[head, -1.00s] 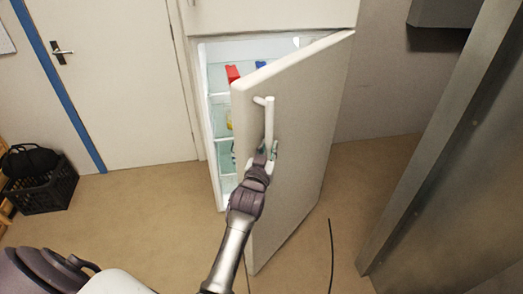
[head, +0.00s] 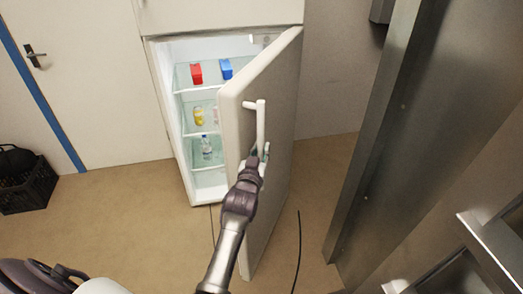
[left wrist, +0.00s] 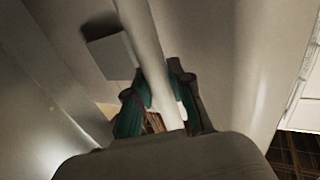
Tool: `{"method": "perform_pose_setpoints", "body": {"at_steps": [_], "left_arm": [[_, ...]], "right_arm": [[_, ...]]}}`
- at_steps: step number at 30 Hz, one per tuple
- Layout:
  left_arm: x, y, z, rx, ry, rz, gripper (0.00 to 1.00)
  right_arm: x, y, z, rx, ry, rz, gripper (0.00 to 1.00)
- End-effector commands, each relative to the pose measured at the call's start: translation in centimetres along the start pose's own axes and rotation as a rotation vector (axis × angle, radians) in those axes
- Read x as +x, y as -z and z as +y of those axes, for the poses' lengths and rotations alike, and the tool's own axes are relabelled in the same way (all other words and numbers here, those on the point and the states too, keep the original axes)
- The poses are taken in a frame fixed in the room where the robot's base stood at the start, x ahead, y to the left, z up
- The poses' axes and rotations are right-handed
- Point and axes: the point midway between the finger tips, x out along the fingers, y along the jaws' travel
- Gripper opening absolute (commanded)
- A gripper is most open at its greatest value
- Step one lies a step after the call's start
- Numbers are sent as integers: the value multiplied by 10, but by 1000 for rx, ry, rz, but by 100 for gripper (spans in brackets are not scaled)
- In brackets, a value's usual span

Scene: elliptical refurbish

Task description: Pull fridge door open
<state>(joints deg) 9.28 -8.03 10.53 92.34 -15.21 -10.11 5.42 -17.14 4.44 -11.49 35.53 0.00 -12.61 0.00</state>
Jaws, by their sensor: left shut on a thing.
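The white fridge door (head: 268,170) stands partly open, hinged on its right side and swung out toward me. Its white vertical handle (head: 260,118) is on the outer face near the free edge. My left gripper (head: 259,155) is shut around the lower part of the handle. The left wrist view shows the handle bar (left wrist: 146,50) running between the two dark green-tipped fingers (left wrist: 158,103). The fridge interior (head: 207,115) shows to the left of the door. My right gripper is not in view.
Inside are a red box (head: 196,74), a blue box (head: 226,68), a yellow item (head: 198,116) and a bottle (head: 206,146). A black crate (head: 28,185) stands at the left. A tall metal cabinet (head: 378,140) is at the right. A dark cable (head: 298,250) lies on the open floor.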

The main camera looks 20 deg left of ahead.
Motion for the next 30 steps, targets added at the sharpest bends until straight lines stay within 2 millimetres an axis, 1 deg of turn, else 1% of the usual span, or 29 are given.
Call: {"method": "perform_pose_setpoints", "body": {"at_steps": [1,5,6,10,11,19,21,23,30], "left_arm": [[1,3,0,-1,0,7,0],[1,3,0,-2,0,7,0],[1,3,0,-2,0,7,23],[0,3,0,-2,0,6,44],[0,2,0,-2,0,5,48],[0,1,0,-1,0,2,48],[-4,0,0,-1,0,2,48],[-10,0,0,-1,0,1,48],[-50,0,0,-2,0,0,48]], "right_arm": [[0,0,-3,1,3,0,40],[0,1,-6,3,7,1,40],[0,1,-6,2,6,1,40],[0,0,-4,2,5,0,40],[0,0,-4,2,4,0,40],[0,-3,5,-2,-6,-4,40],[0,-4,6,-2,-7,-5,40],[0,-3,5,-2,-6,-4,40],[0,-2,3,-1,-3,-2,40]]}}
